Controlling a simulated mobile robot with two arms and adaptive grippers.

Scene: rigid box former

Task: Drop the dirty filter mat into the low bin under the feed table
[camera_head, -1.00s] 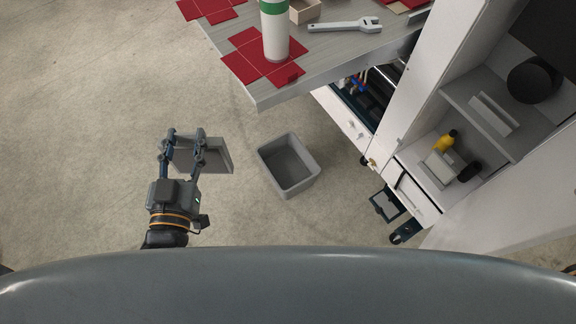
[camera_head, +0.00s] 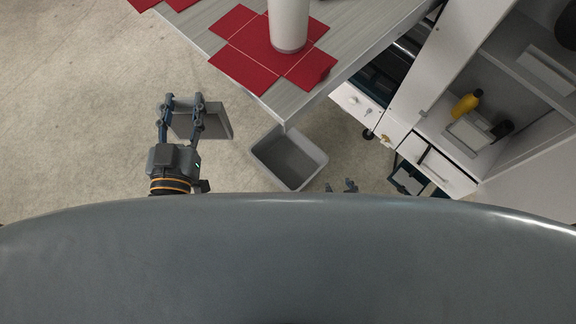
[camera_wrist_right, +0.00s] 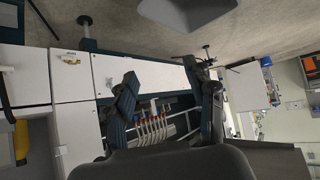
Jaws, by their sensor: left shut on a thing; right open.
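The grey filter mat (camera_head: 216,122) is a flat square piece with a raised edge. My left gripper (camera_head: 184,104) is shut on it and holds it to the left of the bin, apart from it. The low grey bin (camera_head: 265,152) stands on the floor by the table corner, and its inside looks empty. The feed table (camera_head: 222,20) has a light wood-grain top and overhangs near the bin's far side. My right gripper (camera_head: 344,186) shows only its tips at the edge of my body, right of the bin. In the right wrist view it (camera_wrist_right: 168,92) is open and empty.
A white machine cabinet (camera_head: 430,160) with shelves, a yellow bottle (camera_head: 466,105) and drawers stands at the right. The floor on the left is clear.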

